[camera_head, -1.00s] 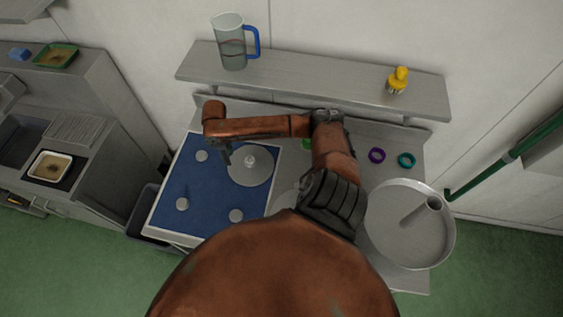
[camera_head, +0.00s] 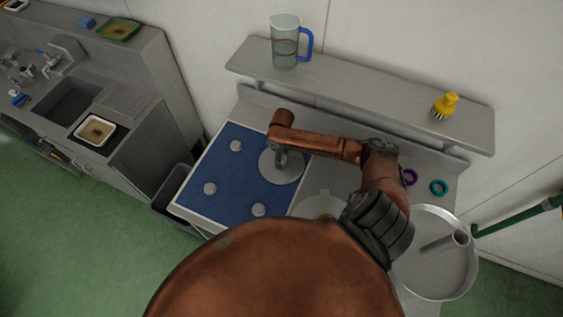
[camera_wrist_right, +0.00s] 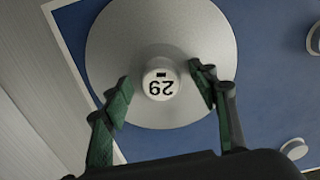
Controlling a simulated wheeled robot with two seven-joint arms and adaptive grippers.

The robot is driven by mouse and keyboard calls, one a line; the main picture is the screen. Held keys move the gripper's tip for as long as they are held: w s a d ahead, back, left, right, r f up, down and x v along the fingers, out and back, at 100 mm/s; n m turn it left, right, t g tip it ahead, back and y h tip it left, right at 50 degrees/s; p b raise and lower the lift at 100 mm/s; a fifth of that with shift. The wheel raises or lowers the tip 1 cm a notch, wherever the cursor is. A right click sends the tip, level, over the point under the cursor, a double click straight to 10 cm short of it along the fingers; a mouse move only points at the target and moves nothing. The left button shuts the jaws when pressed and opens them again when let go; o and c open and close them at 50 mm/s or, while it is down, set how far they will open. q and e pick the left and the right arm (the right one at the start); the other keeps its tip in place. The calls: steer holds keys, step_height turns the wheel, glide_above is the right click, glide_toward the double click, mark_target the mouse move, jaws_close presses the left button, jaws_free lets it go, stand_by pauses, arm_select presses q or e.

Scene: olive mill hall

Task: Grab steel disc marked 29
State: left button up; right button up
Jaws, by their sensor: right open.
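The steel disc marked 29 (camera_head: 270,166) lies on the blue mat (camera_head: 222,185), near its far right edge. In the right wrist view the disc (camera_wrist_right: 115,55) shows its raised central knob (camera_wrist_right: 160,80) with "29" on top, upside down. My right gripper (camera_wrist_right: 161,88) is open, its green-padded fingers on either side of the knob, and I see no contact. In the head view my right gripper (camera_head: 281,158) is over the disc's middle and hides the knob. My left gripper is not in view.
Several small pale knobs (camera_head: 210,188) stand on the mat. To the right are a round steel pan (camera_head: 425,275) with a tube, a purple ring (camera_head: 409,177) and a teal ring (camera_head: 439,187). A shelf (camera_head: 360,95) behind holds a jug (camera_head: 286,45) and a yellow-topped brush (camera_head: 445,104).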

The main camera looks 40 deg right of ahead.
jaws_close()
stand_by(0.7)
